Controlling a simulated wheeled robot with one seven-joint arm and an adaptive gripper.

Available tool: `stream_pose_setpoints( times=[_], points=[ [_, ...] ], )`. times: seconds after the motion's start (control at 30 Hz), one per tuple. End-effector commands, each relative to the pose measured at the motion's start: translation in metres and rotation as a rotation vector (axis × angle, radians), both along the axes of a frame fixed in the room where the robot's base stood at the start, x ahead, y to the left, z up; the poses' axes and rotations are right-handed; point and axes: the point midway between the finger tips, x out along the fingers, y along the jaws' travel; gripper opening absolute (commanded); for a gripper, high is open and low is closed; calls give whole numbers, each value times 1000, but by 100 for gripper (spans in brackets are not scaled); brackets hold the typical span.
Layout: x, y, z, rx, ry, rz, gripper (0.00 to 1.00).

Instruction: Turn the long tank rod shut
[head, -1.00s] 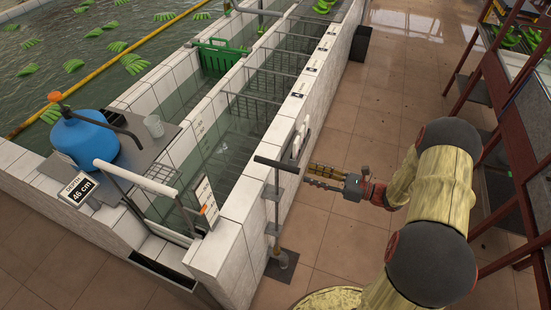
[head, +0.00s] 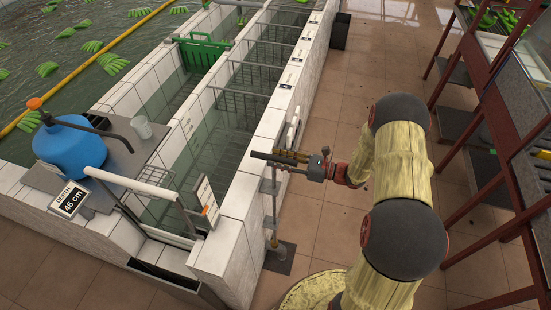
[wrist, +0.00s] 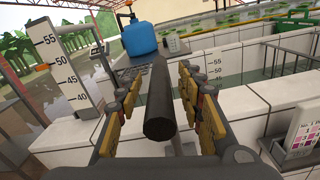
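The long tank rod (head: 274,213) stands upright in brackets along the outer side of the white tiled tank wall. Its dark crossbar handle (head: 261,156) sits at the top, about level with the wall top. My gripper (head: 286,157) is at the right part of the handle, pointing left. In the wrist view the black bar (wrist: 160,115) runs lengthwise between my two yellow-padded fingers, with a gap on each side. My gripper is open around the bar and not closed on it. Where the bar meets the rod is largely hidden in the wrist view.
The tiled wall (head: 240,190) is just left of the rod. A blue jug (head: 70,148) and a clear cup (head: 142,127) stand on a grey ledge at left. A red-framed rack (head: 500,110) is at right.

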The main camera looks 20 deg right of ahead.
Motion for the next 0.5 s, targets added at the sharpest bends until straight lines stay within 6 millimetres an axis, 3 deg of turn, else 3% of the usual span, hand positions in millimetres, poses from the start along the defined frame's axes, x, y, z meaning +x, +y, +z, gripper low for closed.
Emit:
stream_pose_setpoints(
  times=[0.37, 0.5],
  points=[
    [5, 7, 0, 0, 0, 0, 38],
    [5, 7, 0, 0, 0, 0, 31]
  ],
)
